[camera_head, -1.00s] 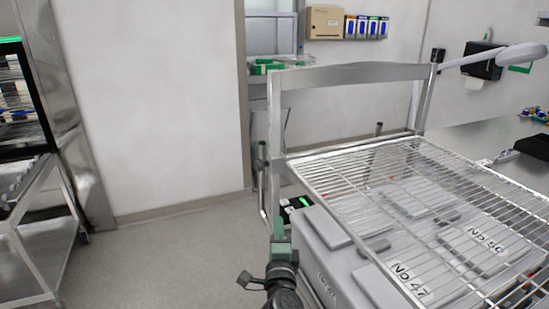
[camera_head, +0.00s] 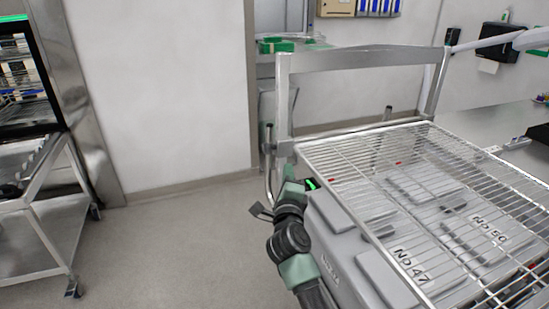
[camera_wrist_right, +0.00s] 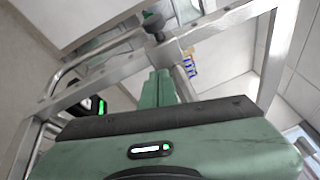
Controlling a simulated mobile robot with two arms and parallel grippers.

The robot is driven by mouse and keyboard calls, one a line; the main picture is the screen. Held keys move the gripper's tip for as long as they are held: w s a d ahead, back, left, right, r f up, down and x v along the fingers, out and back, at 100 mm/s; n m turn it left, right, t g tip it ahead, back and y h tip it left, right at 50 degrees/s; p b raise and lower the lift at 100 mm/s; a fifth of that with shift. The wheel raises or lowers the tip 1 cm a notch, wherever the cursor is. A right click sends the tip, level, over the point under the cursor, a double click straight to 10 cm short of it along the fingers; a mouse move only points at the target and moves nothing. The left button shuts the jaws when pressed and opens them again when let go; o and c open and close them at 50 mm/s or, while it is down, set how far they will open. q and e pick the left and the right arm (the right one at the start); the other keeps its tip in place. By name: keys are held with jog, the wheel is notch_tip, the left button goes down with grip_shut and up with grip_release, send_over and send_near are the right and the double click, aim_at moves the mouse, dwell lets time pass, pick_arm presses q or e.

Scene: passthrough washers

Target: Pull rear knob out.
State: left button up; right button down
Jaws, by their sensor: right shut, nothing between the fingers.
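The cart's metal frame (camera_head: 365,66) carries a dark-topped knob or pin (camera_head: 268,130) on its left post and a second pin (camera_head: 388,113) farther right. I cannot tell which one is the rear knob. My right gripper (camera_head: 289,173) is beside the left post, below the first pin, partly hidden by its own wrist. In the right wrist view, its green fingers (camera_wrist_right: 160,76) are together with nothing between them. A dark round knob (camera_wrist_right: 154,27) on the frame shows beyond the fingertips, apart from them. My left gripper is not in view.
A wire rack (camera_head: 400,165) covers grey lidded boxes (camera_head: 410,275) on the cart, right of my arm. A steel trolley (camera_head: 40,215) stands at the left. The floor (camera_head: 180,250) between is clear. A white wall (camera_head: 155,90) is behind.

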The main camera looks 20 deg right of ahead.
aim_at(275, 149)
jog(key=x, duration=0.4)
jog(key=shift+w+a+r, duration=0.2)
jog(key=shift+w+a, duration=0.3)
jog(key=shift+a, duration=0.1)
jog(key=shift+w+a+r, duration=0.15)
jog(key=shift+w+a, duration=0.3)
jog(key=shift+a, duration=0.2)
jog(key=shift+w+a+r, duration=0.15)
jog(key=shift+a+r, duration=0.05)
jog(key=shift+a, duration=0.2)
jog(key=shift+d, duration=0.1)
